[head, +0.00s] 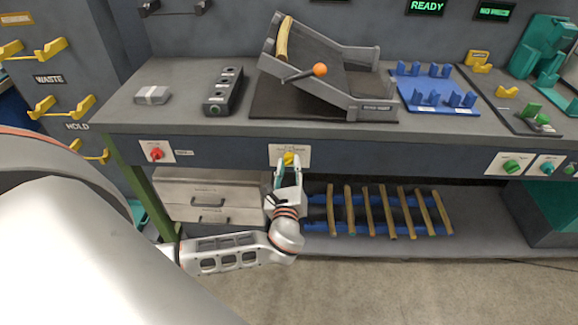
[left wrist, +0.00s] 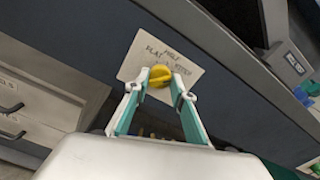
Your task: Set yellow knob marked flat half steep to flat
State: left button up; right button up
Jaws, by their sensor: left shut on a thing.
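The yellow knob (head: 289,157) sits on a white plate (head: 303,150) on the front face of the bench. In the left wrist view the yellow knob (left wrist: 160,75) stands out from the plate (left wrist: 126,71), whose words read roughly flat on the left, half at the top and steep on the right. I cannot tell which word the knob points at. My left gripper (head: 289,169) reaches up to the plate from below. Its teal fingertips (left wrist: 156,90) are at the knob, one on each side, shut on it. My right gripper is not in view.
A red knob (head: 157,153) is to the left, and green (head: 512,166) and teal (head: 546,168) knobs are to the right. An adjustable ramp (head: 330,70) with an orange-tipped lever (head: 319,70) stands above. Below are drawers (head: 212,190) and a rack of wooden sticks (head: 366,210).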

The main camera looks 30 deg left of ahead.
pick_arm(q)
jog(key=shift+f+n, duration=0.1)
jog(key=shift+n, duration=0.8)
jog(key=n+b, duration=0.8)
jog(key=n, duration=0.8)
jog(key=shift+b, duration=0.4)
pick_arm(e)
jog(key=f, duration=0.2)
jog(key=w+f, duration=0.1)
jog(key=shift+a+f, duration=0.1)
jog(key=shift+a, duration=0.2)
